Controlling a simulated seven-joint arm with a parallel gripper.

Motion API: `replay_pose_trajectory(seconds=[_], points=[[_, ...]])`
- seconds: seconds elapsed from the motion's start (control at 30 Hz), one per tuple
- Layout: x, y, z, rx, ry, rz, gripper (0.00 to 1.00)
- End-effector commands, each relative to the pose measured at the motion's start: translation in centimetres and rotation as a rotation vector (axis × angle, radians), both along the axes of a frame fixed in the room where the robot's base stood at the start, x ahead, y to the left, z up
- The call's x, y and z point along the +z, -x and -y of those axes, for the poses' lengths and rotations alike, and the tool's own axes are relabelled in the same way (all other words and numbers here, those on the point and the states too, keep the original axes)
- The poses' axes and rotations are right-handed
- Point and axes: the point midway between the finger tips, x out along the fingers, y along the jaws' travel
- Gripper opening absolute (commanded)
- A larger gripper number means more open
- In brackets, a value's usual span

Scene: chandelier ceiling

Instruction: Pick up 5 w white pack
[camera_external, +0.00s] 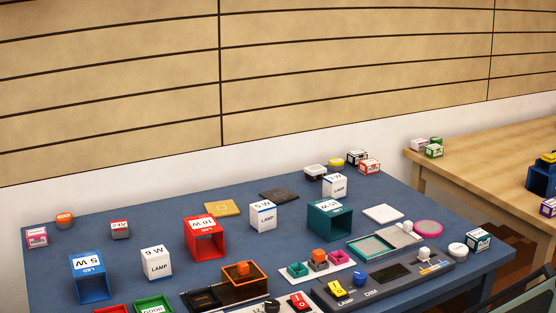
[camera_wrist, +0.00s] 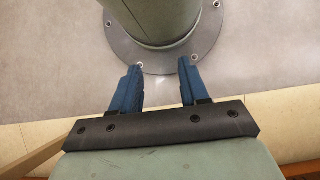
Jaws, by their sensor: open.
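Several white packs stand upright on the blue table (camera_external: 140,225) in the external view. One, marked LAMP with what reads as 5 W on top (camera_external: 262,216), stands between the red and teal boxes. Another white pack (camera_external: 157,264) at the front left reads 6 W or 9 W. A third (camera_external: 334,186) stands behind the teal box, its number too small to read. My gripper (camera_wrist: 159,68) shows only in the wrist view, its two blue fingers apart and empty, pointing toward my own base. No pack shows in the wrist view.
Open-fronted boxes stand near the packs: blue 5 W (camera_external: 88,277), red 10 W (camera_external: 204,238) and teal 15 W (camera_external: 329,219). A lamp-and-dim switch panel (camera_external: 385,284) and small trays (camera_external: 315,264) fill the front. A wooden table (camera_external: 480,160) stands at right.

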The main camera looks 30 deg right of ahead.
Motion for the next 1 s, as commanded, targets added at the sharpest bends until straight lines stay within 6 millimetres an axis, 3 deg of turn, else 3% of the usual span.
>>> replay_pose_trajectory(seconds=[0.3,0.67,1.0], points=[[0.0,0.0,0.0,0.000,0.000,0.000,0.76],[-0.1,-0.1,0.2,-0.022,-0.011,-0.009,0.77],[-0.6,-0.8,2.2,-0.217,-0.132,-0.080,0.77]])
